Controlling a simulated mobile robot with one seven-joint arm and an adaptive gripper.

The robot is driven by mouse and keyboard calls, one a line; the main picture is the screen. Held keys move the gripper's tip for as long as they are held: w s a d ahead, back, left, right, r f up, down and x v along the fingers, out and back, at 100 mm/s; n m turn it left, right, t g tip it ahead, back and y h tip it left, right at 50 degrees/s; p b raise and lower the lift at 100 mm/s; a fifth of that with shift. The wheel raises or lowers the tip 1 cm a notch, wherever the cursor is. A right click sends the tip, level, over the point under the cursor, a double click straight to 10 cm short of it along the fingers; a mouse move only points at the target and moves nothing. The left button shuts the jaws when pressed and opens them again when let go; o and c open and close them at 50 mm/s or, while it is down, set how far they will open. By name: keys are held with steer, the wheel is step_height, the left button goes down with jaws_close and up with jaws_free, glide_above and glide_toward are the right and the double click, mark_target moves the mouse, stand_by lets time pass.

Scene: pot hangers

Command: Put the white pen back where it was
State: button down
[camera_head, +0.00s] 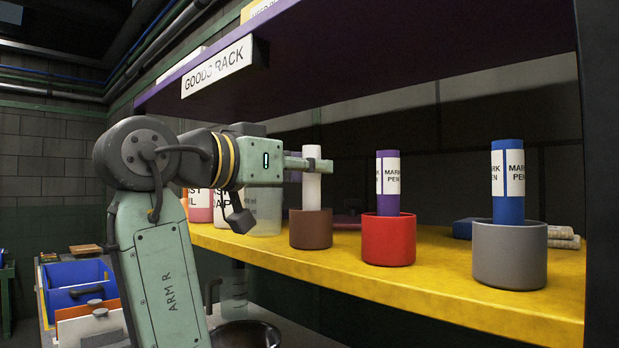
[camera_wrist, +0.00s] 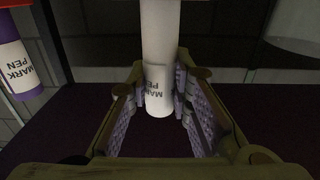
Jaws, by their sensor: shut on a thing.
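The white pen (camera_head: 311,188) stands upright in my gripper (camera_head: 318,165), which is shut on its upper part. Its lower end meets the rim line of the brown cup (camera_head: 311,230) on the yellow shelf; I cannot tell how far inside it is. In the wrist view the white pen (camera_wrist: 158,45) runs up out of the frame between the fingers of my gripper (camera_wrist: 160,85), its labelled end towards me. The brown cup cannot be made out there.
A purple pen (camera_head: 388,180) stands in a red cup (camera_head: 389,240) just right, and a blue pen (camera_head: 508,180) in a grey cup (camera_head: 510,257) further right. Containers (camera_head: 263,208) stand left, behind my arm. The purple upper shelf (camera_head: 400,60) hangs above.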

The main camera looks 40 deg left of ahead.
steer(key=shift+f, duration=0.7)
steer(key=shift+f, duration=0.25)
steer(key=c, duration=1.5)
jaws_free()
steer(key=shift+r, duration=0.1)
steer(key=shift+o, duration=0.2)
